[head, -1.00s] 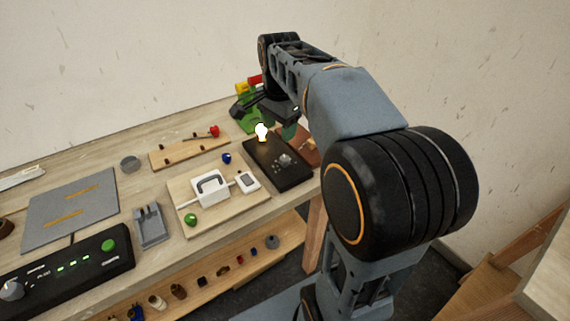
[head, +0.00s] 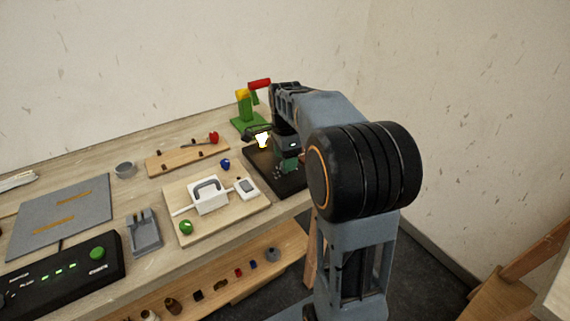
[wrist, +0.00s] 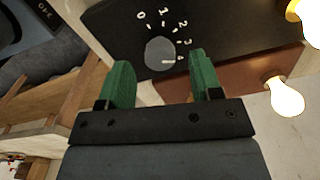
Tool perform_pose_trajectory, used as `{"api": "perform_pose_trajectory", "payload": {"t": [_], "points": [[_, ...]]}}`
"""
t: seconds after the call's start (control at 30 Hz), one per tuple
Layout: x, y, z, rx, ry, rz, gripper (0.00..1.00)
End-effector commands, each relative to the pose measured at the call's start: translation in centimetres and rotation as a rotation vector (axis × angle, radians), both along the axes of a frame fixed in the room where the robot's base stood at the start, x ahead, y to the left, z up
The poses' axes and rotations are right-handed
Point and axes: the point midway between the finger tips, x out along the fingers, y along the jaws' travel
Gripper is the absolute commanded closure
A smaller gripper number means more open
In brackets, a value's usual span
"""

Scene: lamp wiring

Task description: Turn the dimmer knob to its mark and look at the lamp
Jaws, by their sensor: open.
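The dimmer knob (wrist: 160,53) is a round grey knob on a black panel (wrist: 110,22), with numbers 0 to 4 around it. A pale line on the knob seems to point toward the 4. My gripper (wrist: 159,63) has two green fingers, open, with the knob appearing between and just beyond their tips; contact cannot be told. In the head view my gripper (head: 288,164) is over the black panel (head: 258,163) and hides the knob. The lamp bulb (head: 262,140) glows there. The wrist view shows two glowing bulbs, one at the upper right (wrist: 306,18) and one lower (wrist: 287,97).
A wooden board (head: 225,217) with a white handled block (head: 210,196) lies left of the panel. A green stand with a red and yellow top (head: 246,108) is behind my gripper. A black control box (head: 75,270) is at the front left. A lower shelf (head: 225,275) holds small parts.

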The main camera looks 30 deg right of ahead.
Motion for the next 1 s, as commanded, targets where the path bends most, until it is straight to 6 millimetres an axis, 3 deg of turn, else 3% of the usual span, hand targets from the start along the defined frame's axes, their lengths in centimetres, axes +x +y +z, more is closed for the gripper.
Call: {"api": "perform_pose_trajectory", "payload": {"t": [0.2, 0.57, 1.0], "points": [[0.0, 0.0, -1.7, 0.0, 0.001, 0.001, 0.41], [0.0, 0.0, -2.0, 0.0, 0.0, 0.001, 0.41], [0.0, 0.0, -2.0, 0.0, 0.0, 0.001, 0.81]]}}
